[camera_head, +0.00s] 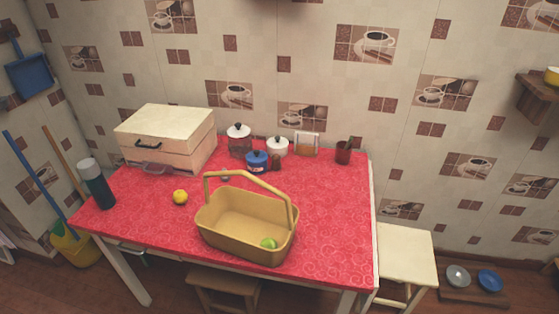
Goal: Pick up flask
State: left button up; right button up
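The flask (97,186) stands upright at the left end of the red-covered table (330,220). It has a dark teal body and a light grey cap. Nothing touches it. Neither of my grippers shows in the head view.
A yellow basket (222,225) with a raised handle and a green ball-like fruit (268,243) inside stands at the front middle. A yellow fruit (180,197) lies between flask and basket. A cream bread box (165,140) stands behind the flask. A white stool (405,255) stands right of the table.

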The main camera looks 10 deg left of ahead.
aim_at(99, 187)
jog(key=u, duration=1.7)
